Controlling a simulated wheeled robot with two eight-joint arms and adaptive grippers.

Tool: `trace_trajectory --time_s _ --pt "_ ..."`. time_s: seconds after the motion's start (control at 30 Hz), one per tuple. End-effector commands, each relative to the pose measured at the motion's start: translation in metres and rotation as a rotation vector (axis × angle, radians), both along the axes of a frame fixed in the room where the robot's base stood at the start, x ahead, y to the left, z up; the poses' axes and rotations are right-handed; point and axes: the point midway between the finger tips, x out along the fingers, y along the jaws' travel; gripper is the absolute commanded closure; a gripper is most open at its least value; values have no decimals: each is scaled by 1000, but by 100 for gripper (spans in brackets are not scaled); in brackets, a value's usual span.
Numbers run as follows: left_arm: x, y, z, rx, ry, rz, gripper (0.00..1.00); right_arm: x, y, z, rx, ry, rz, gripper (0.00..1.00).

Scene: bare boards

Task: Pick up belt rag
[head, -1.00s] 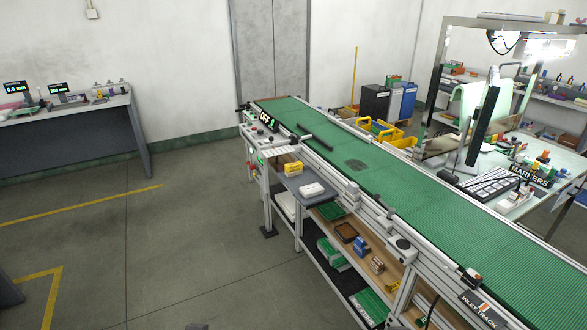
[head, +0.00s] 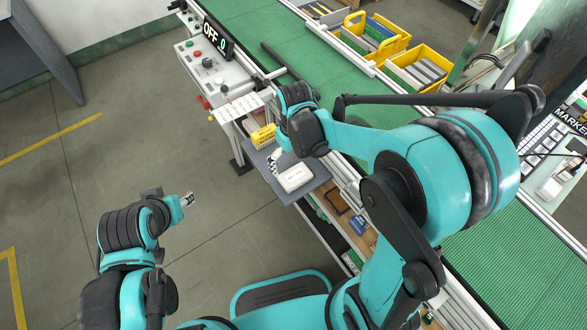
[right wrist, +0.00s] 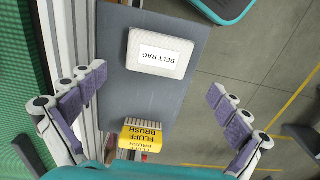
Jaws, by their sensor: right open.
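The belt rag is a white, rounded pad with an upside-down BELT RAG label in the right wrist view (right wrist: 160,53). It lies flat on a grey side shelf (right wrist: 125,95), and in the head view the white pad (head: 295,177) shows just below my right gripper (head: 279,158). In the right wrist view my right gripper (right wrist: 157,84) is open and empty, its fingers spread wide, with the rag between and beyond them and apart from both. My left gripper (head: 188,199) hangs over bare floor at the left; its jaws are too small to read.
A yellow fluff brush block (right wrist: 140,136) lies on the same shelf, close to the rag; it also shows in the head view (head: 263,136). The green conveyor (head: 265,30) with its metal rail runs alongside the shelf. The floor left of the shelf is free.

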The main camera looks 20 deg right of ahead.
Motion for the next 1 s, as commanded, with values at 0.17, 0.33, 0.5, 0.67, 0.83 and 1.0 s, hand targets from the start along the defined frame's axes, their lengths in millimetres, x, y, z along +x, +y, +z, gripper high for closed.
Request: trace_trajectory --time_s 0.17,0.33,0.5,0.67,0.83,1.0 --pt "0 0 -12 0 0 0 60 0 -1 -22 0 -1 -1 0" --pt "0 0 -25 0 0 0 60 2 -3 -43 1 -2 -2 0" --pt "0 0 -38 0 0 0 60 3 -4 -67 0 -2 -1 0" --pt "0 0 -37 0 0 0 60 3 -4 -68 0 -2 -1 0" --pt "0 0 -36 0 0 0 60 3 -4 -68 0 -2 -1 21" --pt "0 0 -36 0 0 0 60 3 -4 -68 0 -2 -1 39"
